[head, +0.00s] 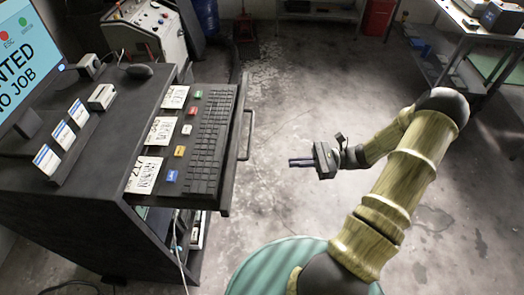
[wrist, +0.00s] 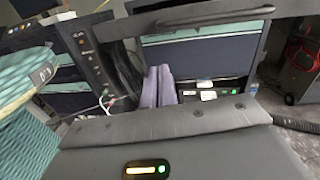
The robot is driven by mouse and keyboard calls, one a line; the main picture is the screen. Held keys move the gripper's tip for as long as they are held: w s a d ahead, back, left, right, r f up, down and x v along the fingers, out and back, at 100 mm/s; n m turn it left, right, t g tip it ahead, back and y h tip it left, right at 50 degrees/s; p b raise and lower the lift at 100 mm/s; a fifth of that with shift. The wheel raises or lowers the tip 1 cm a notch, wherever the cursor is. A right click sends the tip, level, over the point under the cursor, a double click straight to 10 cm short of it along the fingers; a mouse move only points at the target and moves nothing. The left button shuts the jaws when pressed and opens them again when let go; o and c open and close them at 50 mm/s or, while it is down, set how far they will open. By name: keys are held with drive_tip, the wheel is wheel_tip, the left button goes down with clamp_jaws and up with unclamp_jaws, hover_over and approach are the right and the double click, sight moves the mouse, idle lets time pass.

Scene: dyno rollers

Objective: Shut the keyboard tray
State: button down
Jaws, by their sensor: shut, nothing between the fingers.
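The keyboard tray (head: 222,192) sticks out from the right side of the dark desk in the head view. A black keyboard (head: 212,140), plates and small coloured blocks lie on it. Its bar handle (head: 246,135) runs along the outer edge. My gripper (head: 301,162) is to the right of the tray, apart from the handle, with its fingers pointing at the tray. The fingers (wrist: 160,86) are shut together and empty in the wrist view. A dark edge with a long handle (wrist: 215,14), which looks like the tray's front, crosses the top of the wrist view.
The desk (head: 120,100) carries a monitor (head: 28,60), a mouse (head: 139,71) and cards. Cables hang below the tray. A machine (head: 150,32) stands behind the desk, and a workbench (head: 450,40) is at the far right. The floor between my gripper and the tray is clear.

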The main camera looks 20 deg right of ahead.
drive_tip(key=d+m+t, duration=0.1)
drive_tip(key=w+d+m+t+y, duration=0.1)
drive_tip(key=d+t, duration=0.1)
drive_tip(key=shift+w+d+f, duration=0.1)
drive_tip(key=shift+d, duration=0.1)
drive_tip(key=shift+a, duration=0.1)
drive_tip(key=p+x, duration=0.6)
drive_tip(key=x, duration=0.8)
drive_tip(key=shift+r+p, duration=0.35)
drive_tip(key=shift+w, duration=0.1)
